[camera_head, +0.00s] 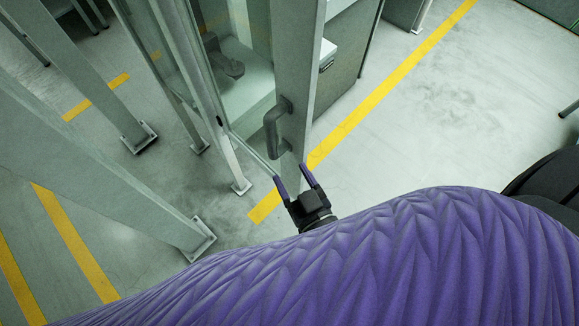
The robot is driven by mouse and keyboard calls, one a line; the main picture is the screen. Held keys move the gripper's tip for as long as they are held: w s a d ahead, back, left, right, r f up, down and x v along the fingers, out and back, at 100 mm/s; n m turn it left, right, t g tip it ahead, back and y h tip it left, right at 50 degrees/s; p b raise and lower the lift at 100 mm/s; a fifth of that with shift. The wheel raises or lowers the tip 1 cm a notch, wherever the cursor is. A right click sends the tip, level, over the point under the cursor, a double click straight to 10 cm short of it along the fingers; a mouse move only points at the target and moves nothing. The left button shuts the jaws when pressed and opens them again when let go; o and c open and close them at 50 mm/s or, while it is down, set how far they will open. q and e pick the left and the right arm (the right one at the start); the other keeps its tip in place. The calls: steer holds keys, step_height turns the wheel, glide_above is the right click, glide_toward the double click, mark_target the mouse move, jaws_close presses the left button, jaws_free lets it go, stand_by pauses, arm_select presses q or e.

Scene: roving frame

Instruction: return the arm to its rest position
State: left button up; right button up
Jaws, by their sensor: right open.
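My right gripper (292,182) shows at the centre of the head view, at the end of my purple-sleeved arm. Its two purple fingers are apart, and nothing shows between them. In the picture it lies just below the grey door handle (275,128) on a tall grey door frame (293,60). There is a visible gap between the fingertips and the handle. My purple arm (400,260) fills the lower part of the view and hides the floor behind it. My left gripper is not in view.
Glass panels (240,60) stand left of the door frame. Thick grey posts (110,150) with bolted feet rise at the left. Yellow lines (390,80) mark the grey floor. A grey cabinet (345,60) stands behind the door. The floor at the upper right (480,110) is clear.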

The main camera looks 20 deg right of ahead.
steer(key=s+d+r+g+h, duration=0.25)
steer(key=s+d+g, duration=0.35)
steer(key=g, duration=0.9)
step_height(320, 180, down, 26)
steer(key=s+n+b, duration=0.1)
steer(key=s+b, duration=0.2)
steer(key=b, duration=0.7)
steer(key=s+d+f+g+b, duration=0.1)
steer(key=s+f+b, duration=0.3)
steer(key=s+f, duration=0.3)
steer(key=s+d+f+g+b, duration=0.1)
steer(key=s+f+b, duration=0.4)
steer(key=f, duration=0.9)
steer(key=shift+s+f, duration=0.15)
steer(key=shift+s, duration=1)
